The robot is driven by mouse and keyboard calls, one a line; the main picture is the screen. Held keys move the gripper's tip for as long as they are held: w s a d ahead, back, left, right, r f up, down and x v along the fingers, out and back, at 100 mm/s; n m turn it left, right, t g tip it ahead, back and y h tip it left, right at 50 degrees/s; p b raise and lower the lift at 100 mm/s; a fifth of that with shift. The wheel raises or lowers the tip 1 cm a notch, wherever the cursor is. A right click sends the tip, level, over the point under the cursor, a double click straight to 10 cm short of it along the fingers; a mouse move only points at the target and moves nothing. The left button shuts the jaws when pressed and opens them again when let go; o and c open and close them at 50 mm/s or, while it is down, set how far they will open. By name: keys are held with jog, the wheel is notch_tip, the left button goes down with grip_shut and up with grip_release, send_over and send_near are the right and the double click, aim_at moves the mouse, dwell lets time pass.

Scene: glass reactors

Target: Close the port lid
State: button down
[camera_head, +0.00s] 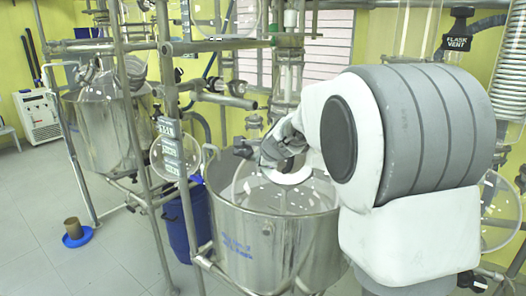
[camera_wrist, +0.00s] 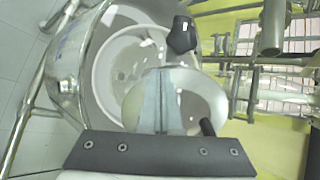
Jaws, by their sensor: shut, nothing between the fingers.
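The port lid appears in the wrist view as a pale round disc (camera_wrist: 208,95) right behind my fingers. My gripper (camera_wrist: 163,72) is shut and empty, its two grey fingers side by side in front of the disc. I cannot tell whether they touch it. The port's white ring (camera_wrist: 105,60) lies to the left of the disc, on top of the reactor. In the head view a white disc (camera_head: 286,174) shows above the steel vessel (camera_head: 270,240), below my gripper (camera_head: 268,155). My arm hides part of this area.
A black knob (camera_wrist: 181,36) stands beside the port in the wrist view. Steel frame pipes (camera_head: 165,110) run left of the vessel. A blue bin (camera_head: 188,225) stands behind it. A second reactor (camera_head: 105,125) stands at the left. The floor at lower left is mostly clear.

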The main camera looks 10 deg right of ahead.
jog(key=b+x, duration=0.1)
jog(key=x, duration=0.7)
jog(key=shift+d+f, duration=0.15)
jog(key=shift+d, duration=0.15)
jog(key=shift+s, duration=0.1)
dwell(0.3)
